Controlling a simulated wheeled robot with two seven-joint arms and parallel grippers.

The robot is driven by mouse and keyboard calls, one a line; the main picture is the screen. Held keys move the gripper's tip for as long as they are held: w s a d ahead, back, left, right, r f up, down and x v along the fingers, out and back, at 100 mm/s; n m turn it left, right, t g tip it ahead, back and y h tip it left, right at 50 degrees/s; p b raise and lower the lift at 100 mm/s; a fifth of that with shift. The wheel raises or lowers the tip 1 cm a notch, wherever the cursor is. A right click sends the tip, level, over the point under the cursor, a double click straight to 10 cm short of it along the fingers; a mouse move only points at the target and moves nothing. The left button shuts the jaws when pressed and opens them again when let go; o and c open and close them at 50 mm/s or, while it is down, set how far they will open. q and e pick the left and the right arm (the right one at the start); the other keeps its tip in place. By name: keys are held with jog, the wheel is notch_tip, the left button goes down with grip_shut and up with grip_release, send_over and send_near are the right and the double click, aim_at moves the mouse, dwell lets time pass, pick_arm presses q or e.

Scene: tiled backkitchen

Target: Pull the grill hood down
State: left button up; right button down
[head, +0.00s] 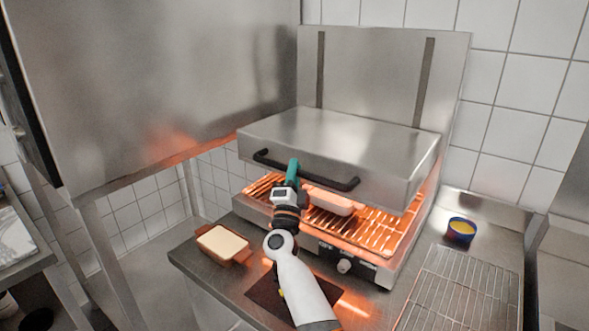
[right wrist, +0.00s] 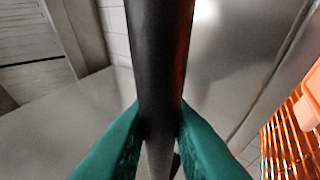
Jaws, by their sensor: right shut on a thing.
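The grill hood (head: 335,142) is a steel box lid held above the glowing grill rack (head: 375,232), with an open gap between them. A black bar handle (head: 335,184) runs along its front. My right gripper (head: 292,172), with teal fingers, is at the handle, left of its middle. In the right wrist view the teal fingers (right wrist: 160,140) are shut on the black handle (right wrist: 160,60), one on each side. My left gripper is in neither view.
A pale, pinkish item (head: 332,201) lies on the rack under the hood. A brown dish with pale content (head: 222,244) stands on the counter at left. A blue bowl (head: 461,229) and a wire rack (head: 462,290) are at right. A large steel cabinet (head: 150,80) hangs at left.

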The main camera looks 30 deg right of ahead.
jog(key=shift+f, duration=0.9)
jog(key=c, duration=1.3)
grip_release()
jog(key=shift+c, duration=0.2)
jog(key=shift+a, duration=0.1)
jog(key=b+v, duration=0.4)
jog(key=v, duration=0.8)
